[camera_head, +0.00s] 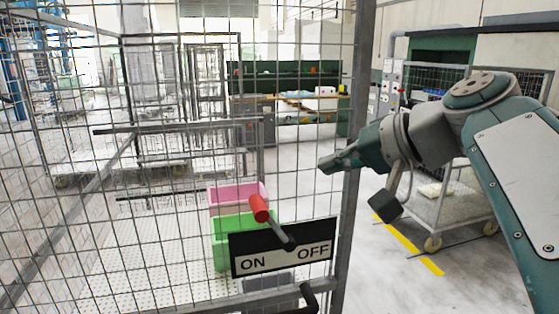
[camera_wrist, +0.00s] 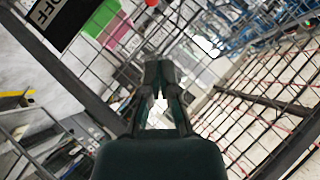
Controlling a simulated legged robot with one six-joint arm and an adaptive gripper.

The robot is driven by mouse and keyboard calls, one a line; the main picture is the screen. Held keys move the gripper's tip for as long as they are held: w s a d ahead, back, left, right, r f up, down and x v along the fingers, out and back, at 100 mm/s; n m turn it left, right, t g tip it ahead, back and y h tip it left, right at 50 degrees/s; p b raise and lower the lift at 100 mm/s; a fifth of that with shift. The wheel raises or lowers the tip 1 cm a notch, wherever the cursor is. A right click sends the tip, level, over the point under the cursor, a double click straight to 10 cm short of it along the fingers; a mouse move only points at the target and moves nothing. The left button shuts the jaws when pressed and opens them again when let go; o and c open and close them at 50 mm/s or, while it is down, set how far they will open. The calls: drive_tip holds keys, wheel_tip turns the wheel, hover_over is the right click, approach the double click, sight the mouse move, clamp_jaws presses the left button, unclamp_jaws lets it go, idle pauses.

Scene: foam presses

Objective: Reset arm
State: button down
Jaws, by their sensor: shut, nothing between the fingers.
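My gripper (camera_head: 326,164) is in the head view, right of the middle, at the end of my teal and grey arm. It points left toward the wire fence (camera_head: 345,130) and holds nothing. In the wrist view my gripper (camera_wrist: 162,66) shows with its fingertips together. The ON/OFF panel (camera_head: 283,248) is on the fence, below and left of my gripper. Its lever has a red handle (camera_head: 259,208) and tilts up toward the ON side. The panel corner (camera_wrist: 58,22) also shows at the top left of the wrist view.
Behind the fence are a pink box (camera_head: 232,195) and a green box (camera_head: 222,250). A wheeled cart (camera_head: 455,211) stands right, partly behind my arm. A green bench (camera_head: 285,78) is at the back. A yellow line (camera_head: 408,245) marks open floor on the right.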

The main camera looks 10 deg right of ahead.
drive_tip(key=s+a+f+n+g+h, duration=0.1)
drive_tip(key=s+f, duration=0.4)
drive_tip(key=f, duration=0.8)
drive_tip(key=s+a+f+n+g+h, duration=0.2)
drive_tip(key=s+f+h, duration=0.4)
drive_tip(key=f, duration=0.8)
drive_tip(key=shift+s+f+n+g+h, duration=0.15)
drive_tip(key=shift+f+n+g+h, duration=0.15)
drive_tip(key=shift+g, duration=0.2)
drive_tip(key=shift+d, duration=0.1)
